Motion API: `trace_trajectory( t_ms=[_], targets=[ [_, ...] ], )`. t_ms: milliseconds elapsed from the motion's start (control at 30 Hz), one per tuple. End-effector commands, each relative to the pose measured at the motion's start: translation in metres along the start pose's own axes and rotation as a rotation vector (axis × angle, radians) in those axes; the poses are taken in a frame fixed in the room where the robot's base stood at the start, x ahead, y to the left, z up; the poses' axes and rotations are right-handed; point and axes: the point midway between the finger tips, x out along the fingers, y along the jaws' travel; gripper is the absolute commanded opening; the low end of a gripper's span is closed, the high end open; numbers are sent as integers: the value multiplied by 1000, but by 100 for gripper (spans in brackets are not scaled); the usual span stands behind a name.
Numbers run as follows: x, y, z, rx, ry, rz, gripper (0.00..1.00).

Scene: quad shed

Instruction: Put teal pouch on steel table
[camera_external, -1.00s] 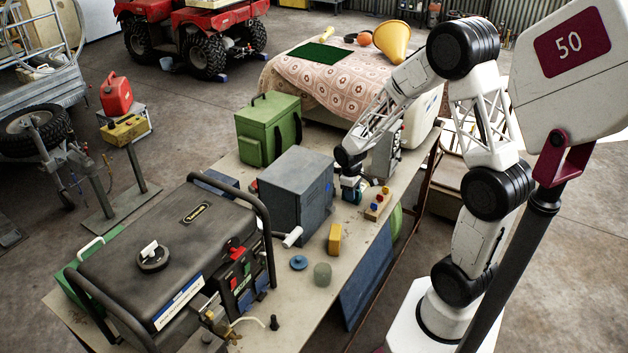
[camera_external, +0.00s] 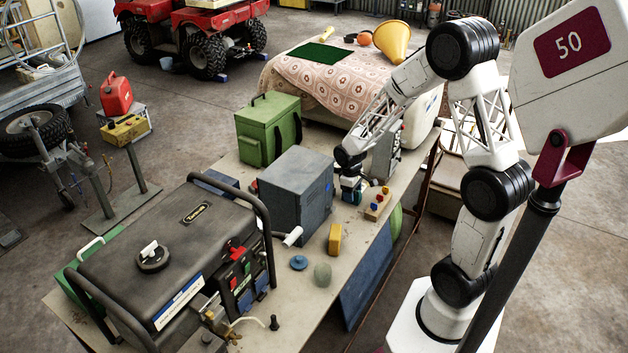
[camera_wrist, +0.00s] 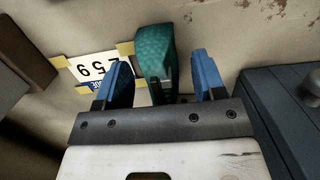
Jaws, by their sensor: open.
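The teal pouch (camera_wrist: 155,52) shows in the wrist view as a textured teal bundle with a dark part at its near end. It lies between the blue fingers of my gripper (camera_wrist: 160,68), which are open, with a visible gap on each side. In the external view my gripper (camera_external: 351,188) is low over the long worn table (camera_external: 357,238), beside the grey box. The pouch is hard to make out there. This pale, rust-spotted table may be the steel table; I cannot tell for sure.
The grey box (camera_external: 296,195) stands close to my gripper. A block with coloured buttons (camera_external: 377,204), a yellow block (camera_external: 335,239), a blue disc (camera_external: 299,263) and a generator (camera_external: 165,255) are also on the table. A numbered card (camera_wrist: 92,70) lies by the pouch. A cloth-covered table (camera_external: 310,85) stands behind.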

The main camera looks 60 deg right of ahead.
Motion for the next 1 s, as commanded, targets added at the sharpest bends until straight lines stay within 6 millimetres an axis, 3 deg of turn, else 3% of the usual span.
trace_trajectory(
  t_ms=[267,800,1000],
  targets=[
    [-22,0,0,0,2,1,63],
    [-102,0,0,0,3,1,63],
    [-118,0,0,0,1,1,63]
  ],
)
